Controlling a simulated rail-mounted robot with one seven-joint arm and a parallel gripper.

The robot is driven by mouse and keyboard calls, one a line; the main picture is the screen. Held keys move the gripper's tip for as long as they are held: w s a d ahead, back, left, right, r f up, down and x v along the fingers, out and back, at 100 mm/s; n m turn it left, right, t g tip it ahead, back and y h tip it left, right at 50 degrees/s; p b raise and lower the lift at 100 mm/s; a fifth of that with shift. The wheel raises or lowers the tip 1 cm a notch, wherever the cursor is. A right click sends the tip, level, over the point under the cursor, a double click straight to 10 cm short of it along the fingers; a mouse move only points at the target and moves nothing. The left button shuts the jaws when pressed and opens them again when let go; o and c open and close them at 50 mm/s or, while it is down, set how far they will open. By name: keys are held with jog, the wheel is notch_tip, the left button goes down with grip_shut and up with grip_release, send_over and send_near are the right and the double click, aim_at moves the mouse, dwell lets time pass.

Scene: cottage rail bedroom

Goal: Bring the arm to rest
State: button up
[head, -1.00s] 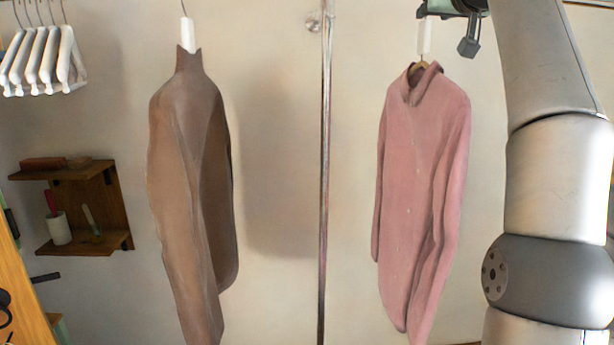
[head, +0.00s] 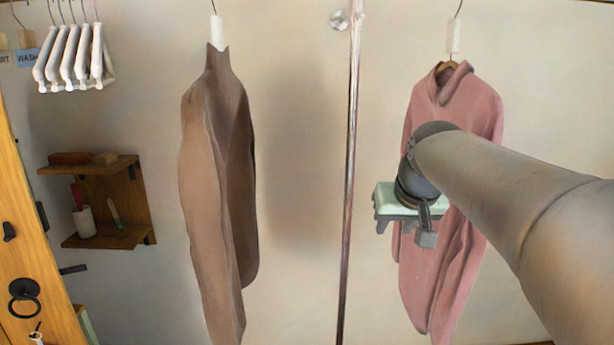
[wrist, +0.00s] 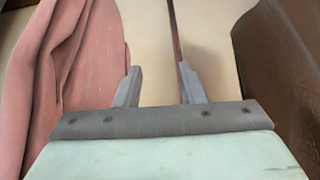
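My gripper (head: 396,226) has a pale green body and grey fingers. In the head view it is in front of the left side of the pink shirt (head: 455,120). In the wrist view the fingers of my gripper (wrist: 158,88) stand apart with nothing held between them. The pink shirt (wrist: 78,70) fills the left of that view, beside the left finger; I cannot tell whether they touch. My forearm covers part of the shirt in the head view.
A brown garment (head: 212,160) hangs left of a metal pole (head: 350,150). White hangers (head: 72,58) hang at upper left above a wooden shelf (head: 110,165). A wooden cabinet (head: 25,240) stands far left. A dark brown surface (wrist: 280,75) is close at right in the wrist view.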

jog(key=s+a+f+g, duration=0.1)
jog(key=s+f+g, duration=0.4)
jog(key=s+f, duration=1.8)
jog(key=shift+s+a+f+g, duration=0.2)
jog(key=shift+s+g, duration=0.2)
jog(key=shift+s, duration=0.55)
jog(key=shift+w, duration=0.1)
